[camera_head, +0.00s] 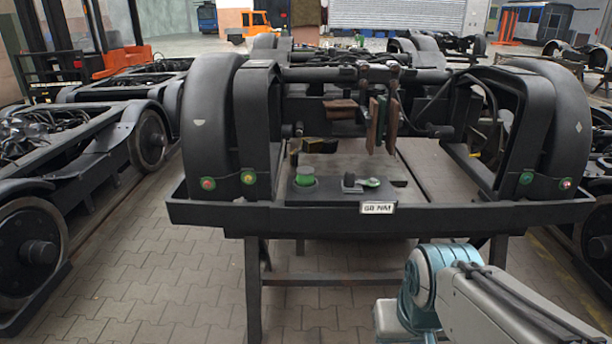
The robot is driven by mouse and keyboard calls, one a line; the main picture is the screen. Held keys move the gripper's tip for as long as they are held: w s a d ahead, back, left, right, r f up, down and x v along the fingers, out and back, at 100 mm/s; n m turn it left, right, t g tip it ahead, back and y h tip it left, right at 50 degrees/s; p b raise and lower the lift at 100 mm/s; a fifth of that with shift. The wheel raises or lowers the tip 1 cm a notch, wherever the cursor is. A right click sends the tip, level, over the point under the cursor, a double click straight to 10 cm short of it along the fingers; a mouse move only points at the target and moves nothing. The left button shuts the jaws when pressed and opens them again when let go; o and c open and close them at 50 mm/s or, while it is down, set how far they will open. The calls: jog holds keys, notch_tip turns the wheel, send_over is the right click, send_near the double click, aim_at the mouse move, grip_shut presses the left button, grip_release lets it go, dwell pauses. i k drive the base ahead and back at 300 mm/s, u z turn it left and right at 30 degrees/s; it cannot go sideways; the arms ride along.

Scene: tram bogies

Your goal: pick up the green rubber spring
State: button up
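A green cylinder, which looks like the green rubber spring (305,179), stands upright on the dark front plate of the bogie, left of the middle. Its top is a lighter green with a dark rim. Right of it on the same plate lies a flatter green piece (370,183) beside a small dark round part. I cannot tell what that piece is. My arm shows at the lower right with a teal joint, in front of the bogie and well apart from the green cylinder. My gripper is not in view.
The black bogie frame (460,212) rests on a stand with legs. Tall curved black fenders (207,120) rise on both sides of the plate, and hanging brown and green plates (375,125) are behind it. More bogies stand left and right. Paved floor (160,265) is open at front left.

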aim_at(305, 177)
jog(key=u, duration=0.05)
jog(key=i, duration=2.25)
